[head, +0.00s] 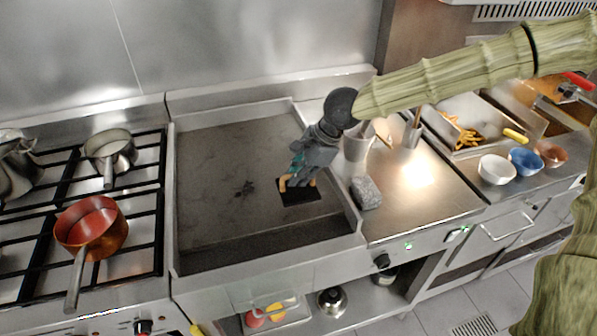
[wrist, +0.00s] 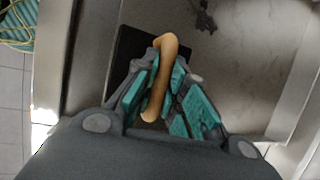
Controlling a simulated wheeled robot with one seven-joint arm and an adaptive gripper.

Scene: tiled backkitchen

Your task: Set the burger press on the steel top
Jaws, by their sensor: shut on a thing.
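The burger press has a flat black plate (head: 300,192) and a tan wooden handle (head: 284,182). My gripper (head: 298,176) is shut on the handle, with the plate below the fingers. In the wrist view the handle (wrist: 165,55) lies between the teal finger pads of my gripper (wrist: 160,88), and part of the black plate (wrist: 128,48) shows beyond it. The press is over the right part of the griddle; I cannot tell whether it touches the surface. The steel top (head: 437,198) is right of the griddle, with a bare shiny area at its middle and front.
The griddle (head: 215,190) has raised walls. On the steel top, a grey stone block (head: 366,193) sits near the griddle wall, and a utensil pot (head: 357,143) stands behind it. Bowls (head: 496,169) and a fries tray (head: 470,125) are farther right. A red pan (head: 92,226) sits left.

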